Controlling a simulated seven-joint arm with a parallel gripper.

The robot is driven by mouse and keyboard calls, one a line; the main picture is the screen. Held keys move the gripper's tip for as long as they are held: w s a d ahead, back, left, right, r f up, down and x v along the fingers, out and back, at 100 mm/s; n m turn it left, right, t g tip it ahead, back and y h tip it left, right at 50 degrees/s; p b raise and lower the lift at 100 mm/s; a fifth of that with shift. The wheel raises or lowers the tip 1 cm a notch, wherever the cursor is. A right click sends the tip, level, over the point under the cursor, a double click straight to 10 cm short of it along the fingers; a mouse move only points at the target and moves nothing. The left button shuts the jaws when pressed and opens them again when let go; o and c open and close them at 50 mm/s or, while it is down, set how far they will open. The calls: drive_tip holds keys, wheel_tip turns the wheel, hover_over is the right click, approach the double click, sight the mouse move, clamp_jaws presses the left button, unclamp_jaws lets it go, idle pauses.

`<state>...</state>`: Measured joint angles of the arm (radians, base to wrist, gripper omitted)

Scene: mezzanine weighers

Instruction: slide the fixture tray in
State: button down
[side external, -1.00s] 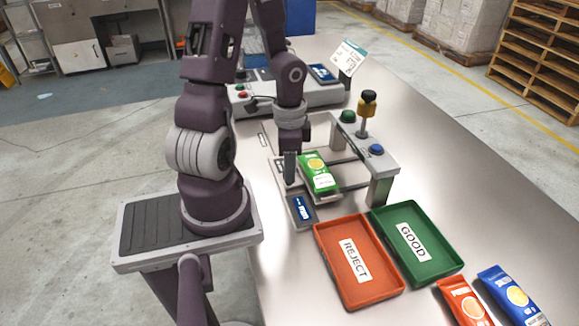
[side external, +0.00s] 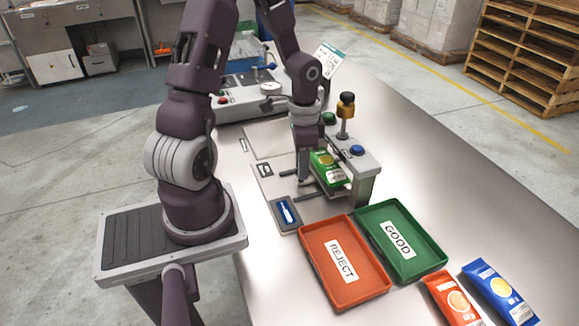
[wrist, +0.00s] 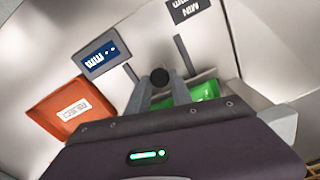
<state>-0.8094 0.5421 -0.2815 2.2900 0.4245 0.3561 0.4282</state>
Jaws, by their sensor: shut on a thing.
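The green pouch (side external: 326,167) lies on the fixture tray, partly under the grey bridge frame (side external: 361,178). The tray itself is mostly hidden by the pouch, the bridge and my gripper. My gripper (side external: 303,176) points down at the tray's near end, on the side away from the bridge. In the wrist view a dark round knob (wrist: 160,76) sits between my fingers, and my gripper is shut on it. The green pouch (wrist: 206,90) shows just beyond it, largely covered by the gripper body. Two dark rails (wrist: 184,54) run beside the knob.
The red REJECT tray (side external: 379,289) and green GOOD tray (side external: 437,265) stand empty in front. An orange pouch (side external: 455,301) and a blue pouch (side external: 500,293) lie at front right.

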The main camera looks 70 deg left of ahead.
drive_tip(key=c, duration=1.1)
unclamp_jaws()
drive_tip(key=shift+c, duration=0.2)
wheel_tip(320, 180, up, 6)
drive_tip(key=shift+r, duration=0.6)
drive_tip(key=shift+c, duration=0.5)
